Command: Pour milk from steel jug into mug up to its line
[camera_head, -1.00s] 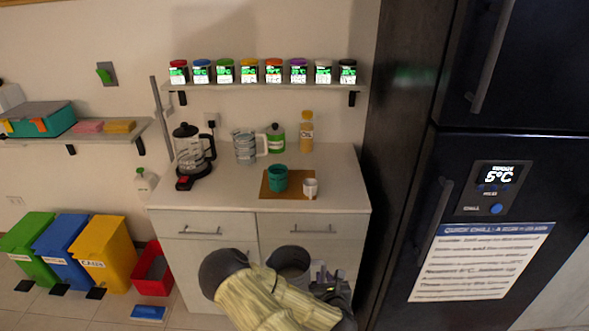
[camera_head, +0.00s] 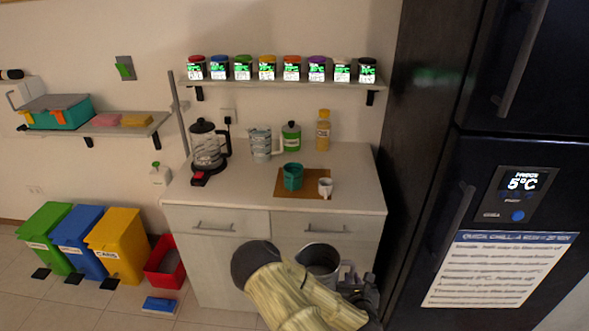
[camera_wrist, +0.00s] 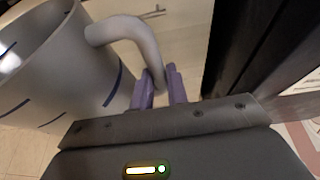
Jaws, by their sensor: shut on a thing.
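My gripper (camera_head: 352,281) is shut on the handle of the steel jug (camera_head: 318,258), low in front of the counter. In the wrist view the grey jug (camera_wrist: 60,75) has dark blue line marks, and its curved handle runs down between the purple fingers (camera_wrist: 162,88). The jug looks about upright; its contents cannot be made out. A teal mug (camera_head: 292,176) and a small white cup (camera_head: 325,188) stand side by side on a brown board (camera_head: 284,194) on the counter. No fill line can be made out on either at this size.
On the counter (camera_head: 230,190) stand a coffee press (camera_head: 206,150), a marked measuring jug (camera_head: 260,144), a green bottle (camera_head: 291,137) and an oil bottle (camera_head: 323,130). A spice shelf (camera_head: 285,83) hangs above. A dark fridge (camera_head: 440,200) borders the right side.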

